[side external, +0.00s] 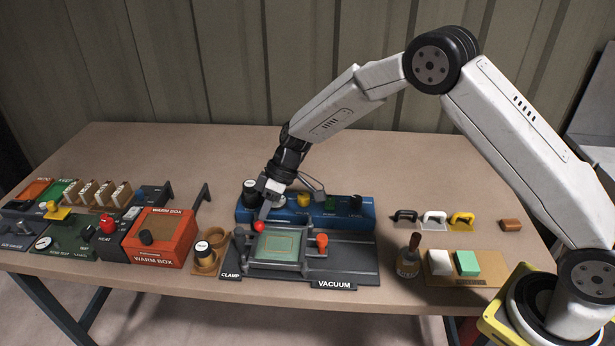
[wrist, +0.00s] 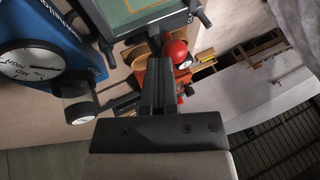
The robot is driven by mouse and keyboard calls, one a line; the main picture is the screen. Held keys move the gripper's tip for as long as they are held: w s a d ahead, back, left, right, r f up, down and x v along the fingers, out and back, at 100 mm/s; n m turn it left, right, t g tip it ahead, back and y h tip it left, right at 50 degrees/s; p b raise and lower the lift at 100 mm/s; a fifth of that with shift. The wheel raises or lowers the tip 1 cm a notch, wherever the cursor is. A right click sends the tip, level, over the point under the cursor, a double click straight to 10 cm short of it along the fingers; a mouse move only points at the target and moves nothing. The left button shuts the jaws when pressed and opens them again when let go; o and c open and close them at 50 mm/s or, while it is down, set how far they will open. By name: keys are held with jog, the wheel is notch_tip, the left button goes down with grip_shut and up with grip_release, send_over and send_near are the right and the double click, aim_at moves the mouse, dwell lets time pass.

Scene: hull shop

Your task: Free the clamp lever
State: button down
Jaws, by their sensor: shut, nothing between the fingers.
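The clamp lever ends in a red ball knob (side external: 259,226) at the left end of the black clamp and vacuum fixture (side external: 350,270). The ball also shows in the wrist view (wrist: 175,52), just beyond my fingertips and slightly to their right. My gripper (side external: 264,214) points down at the lever, just behind the red ball. Its fingers are shut together with nothing between them; the wrist view shows them as one dark bar (wrist: 158,70). I cannot tell whether the fingertips touch the lever. A green plate (side external: 278,245) lies in the fixture's frame. An orange-red knob (side external: 322,240) stands at its right.
A blue panel (side external: 300,212) with several knobs and a gauge (wrist: 32,66) stands behind the fixture. An orange warm box (side external: 160,238) and brown cups (side external: 208,262) are to the left. A brush (side external: 409,258) and tray (side external: 465,277) are at right. The table's rear is clear.

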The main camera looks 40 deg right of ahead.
aim_at(259, 228)
jog(key=shift+s+a, duration=0.1)
jog(key=shift+s, duration=0.05)
jog(key=s+m+t, duration=0.1)
jog(key=m, duration=0.1)
jog(key=s+a+m+t, duration=0.1)
jog(key=m, duration=0.1)
jog(key=shift+a, duration=0.15)
jog(key=m, duration=0.1)
jog(key=a+m+t+h, duration=0.1)
jog(key=m, duration=0.1)
jog(key=shift+s+a+t, duration=0.15)
jog(key=shift+s+t, duration=0.15)
jog(key=shift+s, duration=0.1)
jog(key=m, duration=0.1)
jog(key=a+m+t+h, duration=0.1)
jog(key=shift+s+a+m, duration=0.15)
jog(key=shift+s+m, duration=0.15)
jog(key=shift+m, duration=0.1)
jog(key=shift+s+a, duration=0.1)
jog(key=shift+a, duration=1.5)
